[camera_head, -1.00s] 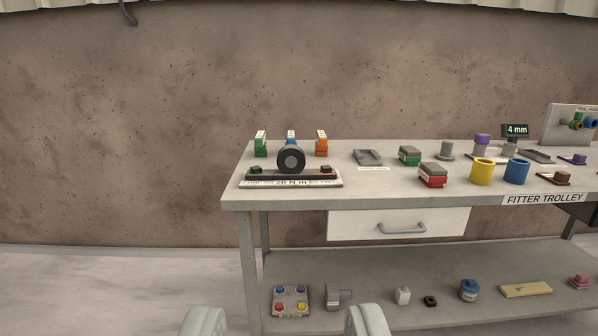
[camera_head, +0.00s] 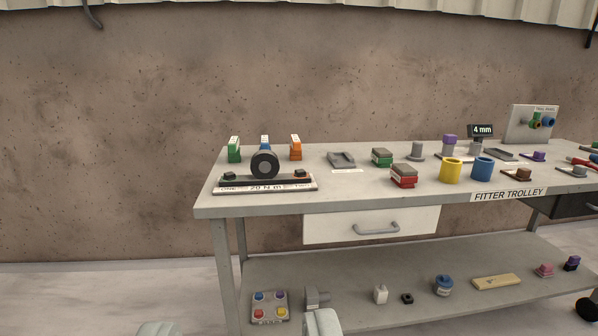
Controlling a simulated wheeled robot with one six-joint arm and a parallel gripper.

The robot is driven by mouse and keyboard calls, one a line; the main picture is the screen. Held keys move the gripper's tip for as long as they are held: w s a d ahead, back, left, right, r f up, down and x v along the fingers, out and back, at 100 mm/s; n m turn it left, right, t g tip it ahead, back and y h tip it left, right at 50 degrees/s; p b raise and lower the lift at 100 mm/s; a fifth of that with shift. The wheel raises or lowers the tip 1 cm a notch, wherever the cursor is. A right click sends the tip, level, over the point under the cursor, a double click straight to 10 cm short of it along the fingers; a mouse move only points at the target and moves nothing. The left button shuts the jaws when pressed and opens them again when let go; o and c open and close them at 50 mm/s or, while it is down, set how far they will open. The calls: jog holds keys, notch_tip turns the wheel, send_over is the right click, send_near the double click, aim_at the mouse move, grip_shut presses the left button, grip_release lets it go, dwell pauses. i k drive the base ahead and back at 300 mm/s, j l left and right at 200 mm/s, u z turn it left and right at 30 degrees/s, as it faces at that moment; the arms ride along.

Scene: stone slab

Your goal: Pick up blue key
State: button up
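A small blue block with a white label (camera_head: 265,142) stands at the back left of the trolley top, between a green one (camera_head: 234,149) and an orange one (camera_head: 296,147). I take it for the blue key, though I cannot be sure. A dark round dial on a black bar (camera_head: 265,164) stands in front and hides its lower part.
The grey trolley (camera_head: 214,205) has a white drawer (camera_head: 330,226) and a lower shelf with several small parts. Red (camera_head: 404,175) and green blocks, a yellow cup (camera_head: 451,170) and a blue cup (camera_head: 482,168) stand to the right. The wall rises behind. Floor is clear at left.

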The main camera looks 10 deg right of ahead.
aim_at(264, 142)
jog(key=i, duration=2.2)
